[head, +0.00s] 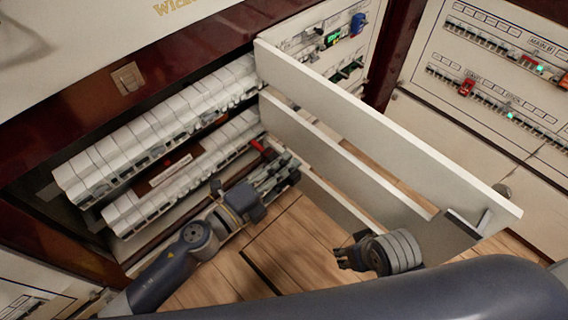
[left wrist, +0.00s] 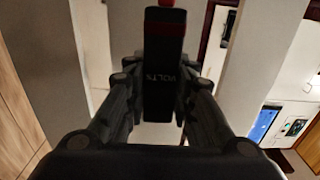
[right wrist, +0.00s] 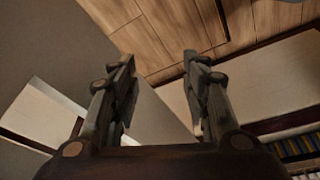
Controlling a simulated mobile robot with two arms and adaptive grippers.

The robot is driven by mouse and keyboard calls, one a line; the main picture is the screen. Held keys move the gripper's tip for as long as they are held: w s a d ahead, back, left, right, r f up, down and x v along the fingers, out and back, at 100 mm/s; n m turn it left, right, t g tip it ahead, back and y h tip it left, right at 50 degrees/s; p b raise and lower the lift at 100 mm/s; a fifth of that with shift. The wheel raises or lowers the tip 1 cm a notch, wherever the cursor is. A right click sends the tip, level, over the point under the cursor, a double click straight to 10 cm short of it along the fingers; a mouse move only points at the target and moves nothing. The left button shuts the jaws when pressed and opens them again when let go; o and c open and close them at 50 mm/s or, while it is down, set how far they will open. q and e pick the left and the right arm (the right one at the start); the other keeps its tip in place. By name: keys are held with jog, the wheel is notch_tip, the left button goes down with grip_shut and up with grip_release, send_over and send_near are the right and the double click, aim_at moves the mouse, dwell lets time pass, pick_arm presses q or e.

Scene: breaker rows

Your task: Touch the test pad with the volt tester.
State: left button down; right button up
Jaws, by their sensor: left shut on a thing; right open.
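My left gripper (head: 277,172) is shut on the volt tester, a dark body (left wrist: 163,75) lettered "VOLT" with red at its far end. In the head view the tester's red part (head: 258,147) shows just beyond the fingers, close to the right end of the lower breaker row. I cannot tell whether its tip touches anything. I cannot make out the test pad in any view. My right gripper (head: 346,259) is open and empty, low above the wooden floor; its two fingers stand apart in the right wrist view (right wrist: 160,85).
Two rows of white breakers (head: 160,130) fill the open cabinet at left. Long pale panels (head: 380,130) jut out from it toward the right. Behind stands a panel with a green (head: 333,40) and a blue part (head: 357,24). Another breaker panel (head: 500,70) is at upper right.

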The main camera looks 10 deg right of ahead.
aim_at(252, 141)
pick_arm(q)
jog(key=shift+s, duration=0.1)
pick_arm(e)
jog(key=shift+r, duration=0.1)
pick_arm(q)
jog(key=shift+w+a, duration=0.55)
jog(key=shift+w, duration=0.15)
jog(key=shift+w+a, duration=0.6)
jog(key=shift+w, duration=0.2)
jog(key=shift+w+a+b, duration=0.25)
jog(key=shift+w+a, duration=0.25)
jog(key=shift+w, duration=0.2)
jog(key=shift+w+a+b, duration=0.2)
jog(key=shift+w+a, duration=0.3)
jog(key=shift+w, duration=0.2)
jog(key=shift+w+a, duration=0.4)
jog(key=shift+w, duration=0.1)
jog(key=shift+w+a, duration=0.15)
jog(key=shift+w, duration=0.1)
jog(key=shift+w+a+b, duration=0.3)
jog(key=shift+w+a, duration=0.2)
jog(key=shift+w, duration=0.2)
pick_arm(e)
jog(key=v, duration=0.3)
jog(key=shift+s, duration=0.15)
